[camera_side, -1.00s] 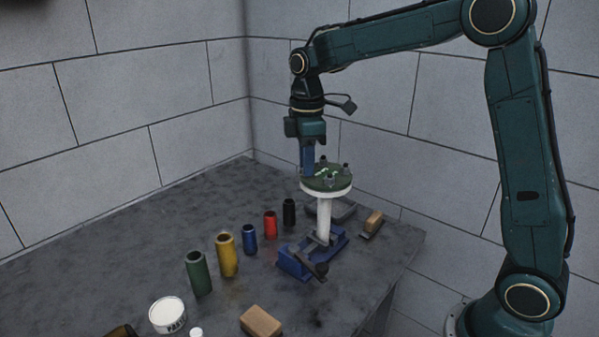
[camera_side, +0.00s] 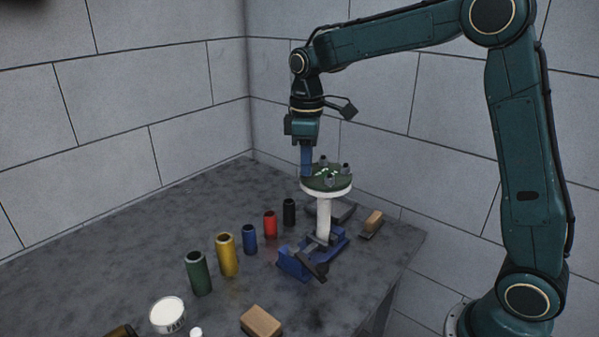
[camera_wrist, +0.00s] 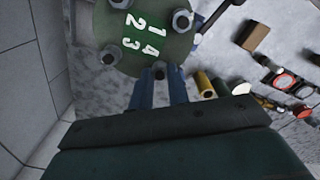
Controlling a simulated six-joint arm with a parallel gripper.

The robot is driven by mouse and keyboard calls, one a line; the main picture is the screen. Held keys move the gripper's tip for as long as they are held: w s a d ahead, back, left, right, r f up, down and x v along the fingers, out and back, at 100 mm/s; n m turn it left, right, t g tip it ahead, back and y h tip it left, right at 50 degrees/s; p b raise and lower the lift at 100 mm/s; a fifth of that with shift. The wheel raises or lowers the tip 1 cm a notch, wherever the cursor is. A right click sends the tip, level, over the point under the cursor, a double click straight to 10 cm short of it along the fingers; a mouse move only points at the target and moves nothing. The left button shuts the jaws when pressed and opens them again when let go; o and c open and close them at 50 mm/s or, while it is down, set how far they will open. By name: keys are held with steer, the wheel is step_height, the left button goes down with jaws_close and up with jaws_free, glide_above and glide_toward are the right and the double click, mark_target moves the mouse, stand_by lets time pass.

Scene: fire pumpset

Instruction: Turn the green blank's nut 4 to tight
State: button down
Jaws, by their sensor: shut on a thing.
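The green blank (camera_side: 318,184) is a round green disc on a white pipe flange, with white numbers 1 to 4 and nuts around its edge. In the wrist view the green blank (camera_wrist: 158,12) fills the top. Nut 1 (camera_wrist: 182,20) is at the right, nut 3 (camera_wrist: 110,57) at the left and nut 2 (camera_wrist: 120,3) at the top edge. My gripper (camera_side: 306,174) points down at the blank's left edge. In the wrist view my gripper (camera_wrist: 160,76) has its blue fingers shut around nut 4 (camera_wrist: 160,69), beside the number 4. The fingers partly hide this nut.
The white pipe (camera_side: 323,218) stands upright in a blue vise (camera_side: 297,262). Black, red, blue, yellow and green cylinders (camera_side: 227,256) stand in a row left of it. A brown block (camera_side: 261,321) and a white tub (camera_side: 168,315) are nearer. The table's left side is clear.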

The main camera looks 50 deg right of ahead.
steer(key=m, duration=1.2)
steer(key=shift+m, duration=0.3)
steer(key=m, duration=0.4)
steer(key=shift+m, duration=0.3)
steer(key=shift+d+m, duration=0.1)
steer(key=shift+m, duration=1.8)
steer(key=c, duration=1.3)
jaws_free()
steer(key=shift+c, duration=0.2)
steer(key=shift+r, duration=0.15)
